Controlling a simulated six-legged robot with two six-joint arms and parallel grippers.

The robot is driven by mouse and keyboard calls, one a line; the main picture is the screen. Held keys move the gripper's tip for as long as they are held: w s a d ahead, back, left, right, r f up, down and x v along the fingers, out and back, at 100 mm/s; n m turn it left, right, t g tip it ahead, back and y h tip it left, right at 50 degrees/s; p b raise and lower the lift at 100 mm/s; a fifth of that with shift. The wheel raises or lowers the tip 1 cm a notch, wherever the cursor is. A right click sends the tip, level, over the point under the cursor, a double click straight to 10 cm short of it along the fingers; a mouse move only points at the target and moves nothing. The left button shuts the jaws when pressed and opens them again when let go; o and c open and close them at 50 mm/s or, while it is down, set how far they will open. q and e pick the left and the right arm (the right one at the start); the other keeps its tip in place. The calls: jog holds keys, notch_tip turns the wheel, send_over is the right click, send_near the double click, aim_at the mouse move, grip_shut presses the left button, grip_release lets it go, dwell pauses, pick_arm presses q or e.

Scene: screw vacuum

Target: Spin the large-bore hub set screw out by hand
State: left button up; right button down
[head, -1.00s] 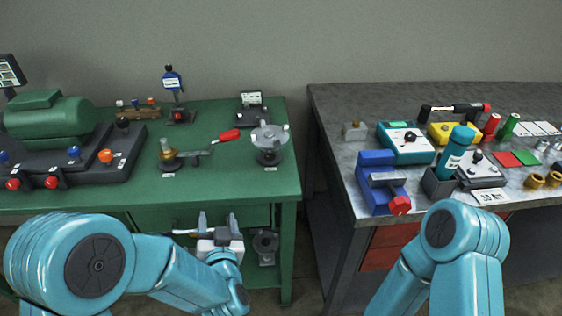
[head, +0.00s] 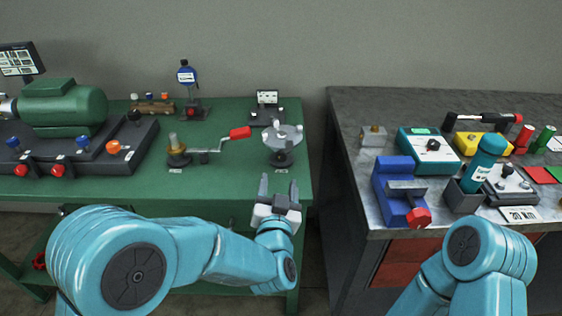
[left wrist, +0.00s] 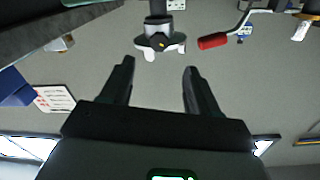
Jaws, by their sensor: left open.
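A silver hub (head: 283,137) with lobes sits on a dark stand near the right front part of the green bench. It also shows in the left wrist view (left wrist: 160,28), upside down, with a small yellowish spot on its face. I cannot make out which part is the set screw. My left gripper (head: 279,188) is open and empty at the bench's front edge, in front of the hub and apart from it. In the left wrist view its two fingers (left wrist: 159,68) point towards the hub. My right gripper is out of view.
A crank with a red handle (head: 239,133) stands just left of the hub. A green motor (head: 65,106) is at left. A grey bench (head: 350,115) with tools lies right, across a gap.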

aim_at(281, 158)
pick_arm(q)
jog(key=w, duration=0.8)
jog(key=shift+w+d, duration=0.25)
jog(key=shift+w, duration=0.1)
jog(key=c, duration=1)
